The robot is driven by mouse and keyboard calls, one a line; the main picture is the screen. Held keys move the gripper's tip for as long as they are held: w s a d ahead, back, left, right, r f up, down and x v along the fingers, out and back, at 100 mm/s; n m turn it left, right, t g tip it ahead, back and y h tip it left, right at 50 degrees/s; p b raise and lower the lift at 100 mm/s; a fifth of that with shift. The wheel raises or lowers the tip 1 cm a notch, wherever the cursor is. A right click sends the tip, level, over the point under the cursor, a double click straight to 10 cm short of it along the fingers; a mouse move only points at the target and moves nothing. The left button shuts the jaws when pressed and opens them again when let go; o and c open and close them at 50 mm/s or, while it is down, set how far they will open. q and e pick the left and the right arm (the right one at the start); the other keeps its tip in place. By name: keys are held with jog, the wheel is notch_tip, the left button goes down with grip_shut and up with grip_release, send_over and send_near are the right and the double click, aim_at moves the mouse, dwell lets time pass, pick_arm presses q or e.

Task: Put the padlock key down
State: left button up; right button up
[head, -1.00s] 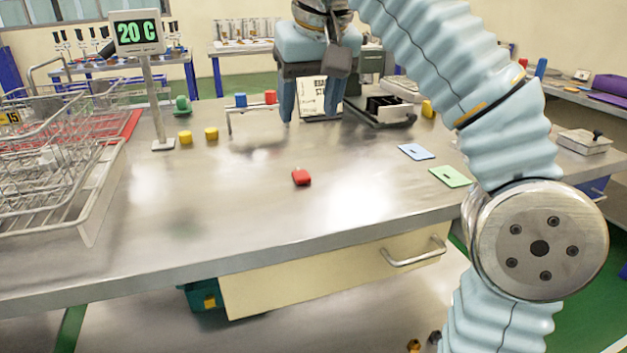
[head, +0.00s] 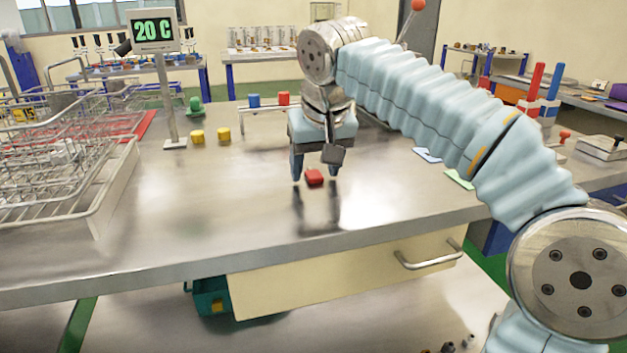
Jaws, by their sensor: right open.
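A small red item (head: 314,177) lies on the steel table (head: 230,210) near its middle. It is the only thing there that could be the padlock key, but it is too small to tell its shape. My right gripper (head: 315,173) is open just above and around it, with one finger on each side. I see a gap between the fingers and the red item. A dark grey block on the gripper hangs just above it. My left gripper is not in view.
Wire baskets (head: 120,200) fill the table's left. A rack with blue and red blocks (head: 254,100) is behind. Blue and green cards (head: 428,155) lie right. The front middle is clear.

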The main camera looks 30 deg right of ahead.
grip_shut()
dwell(0.3)
